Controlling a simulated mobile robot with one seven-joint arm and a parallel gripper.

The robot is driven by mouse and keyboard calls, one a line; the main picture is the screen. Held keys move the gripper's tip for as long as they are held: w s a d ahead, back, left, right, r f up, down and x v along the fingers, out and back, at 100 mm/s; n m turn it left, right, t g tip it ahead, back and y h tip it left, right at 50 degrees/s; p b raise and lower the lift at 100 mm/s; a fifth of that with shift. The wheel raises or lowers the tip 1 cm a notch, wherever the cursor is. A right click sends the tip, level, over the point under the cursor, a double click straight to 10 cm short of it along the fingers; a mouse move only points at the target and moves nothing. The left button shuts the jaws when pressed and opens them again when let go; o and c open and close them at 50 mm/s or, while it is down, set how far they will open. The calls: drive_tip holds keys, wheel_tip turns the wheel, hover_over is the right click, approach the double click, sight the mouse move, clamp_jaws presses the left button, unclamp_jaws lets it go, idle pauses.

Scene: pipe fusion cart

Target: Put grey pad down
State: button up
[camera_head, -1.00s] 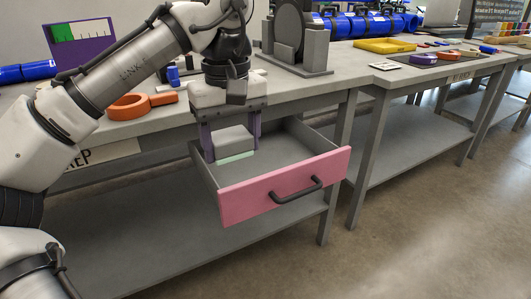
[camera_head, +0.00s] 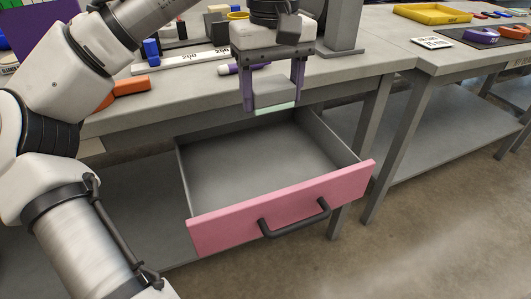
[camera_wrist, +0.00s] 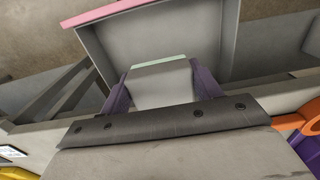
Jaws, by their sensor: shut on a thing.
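The grey pad (camera_head: 275,93) is a small grey block with a pale green underside. My gripper (camera_head: 273,95) is shut on it, with one purple finger on each side. In the head view the pad is in the air in front of the table edge, above the back part of the open drawer. In the wrist view the pad (camera_wrist: 160,85) shows between the purple fingers, its pale green edge towards the drawer. The pink-fronted drawer (camera_head: 285,210) is pulled out, and its visible grey floor is empty.
The grey table top (camera_head: 350,62) behind bears a white ruler-like strip (camera_head: 180,62), a purple-tipped marker (camera_head: 235,69), an orange tool (camera_head: 130,86) and a grey upright stand (camera_head: 338,25). A yellow tray (camera_head: 433,13) is on the table at right.

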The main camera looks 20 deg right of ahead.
sight(271, 188)
drive_tip(key=shift+w+d+f, duration=0.1)
drive_tip(key=shift+d+f, duration=0.05)
wheel_tip(271, 188, down, 20)
drive_tip(key=b, duration=0.6)
drive_tip(key=o, duration=0.9)
wheel_tip(271, 188, up, 12)
drive_tip(key=p, duration=0.3)
drive_tip(key=shift+r+p, duration=0.2)
drive_tip(key=shift+p, duration=0.2)
